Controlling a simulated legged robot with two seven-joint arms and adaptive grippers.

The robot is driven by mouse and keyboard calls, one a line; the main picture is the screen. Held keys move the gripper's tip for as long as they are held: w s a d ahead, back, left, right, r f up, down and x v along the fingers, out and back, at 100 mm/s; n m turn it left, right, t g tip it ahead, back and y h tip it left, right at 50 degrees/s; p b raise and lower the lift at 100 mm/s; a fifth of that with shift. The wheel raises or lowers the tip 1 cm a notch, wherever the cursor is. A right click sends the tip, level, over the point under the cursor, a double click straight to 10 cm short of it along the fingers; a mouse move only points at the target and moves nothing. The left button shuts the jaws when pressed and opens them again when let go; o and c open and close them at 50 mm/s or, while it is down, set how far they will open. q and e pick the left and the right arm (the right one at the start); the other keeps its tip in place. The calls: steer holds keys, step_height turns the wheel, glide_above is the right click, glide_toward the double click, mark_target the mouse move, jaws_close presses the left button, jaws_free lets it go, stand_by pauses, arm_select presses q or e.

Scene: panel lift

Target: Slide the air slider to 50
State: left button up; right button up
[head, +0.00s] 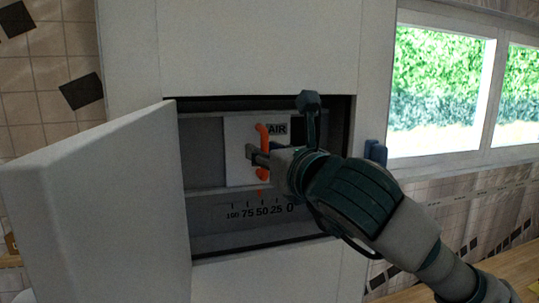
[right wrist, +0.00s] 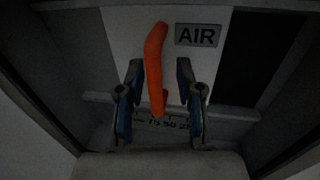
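The air slider is a white plate (head: 238,160) with an upright orange handle (head: 263,133) and an AIR label (head: 277,129), in a recess behind an open door. Below it a scale (head: 262,211) reads 100, 75, 50, 25, 0 from left to right. A small orange mark under the plate appears near 50. My right gripper (head: 255,154) is at the handle. In the right wrist view the orange handle (right wrist: 155,65) stands between its two spread blue-padded fingers (right wrist: 158,110), with gaps on both sides. My left gripper is not in view.
The open white door panel (head: 95,205) stands out to the left of the recess. The recess edges surround my right gripper closely. A dark blue handle-like part (head: 376,153) is on the right of the cabinet, and a window (head: 440,90) is beyond.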

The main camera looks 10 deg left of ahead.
steer(key=shift+w+f, duration=0.2)
steer(key=shift+w, duration=0.2)
steer(key=v, duration=1.2)
steer(key=shift+w+a+f, duration=0.1)
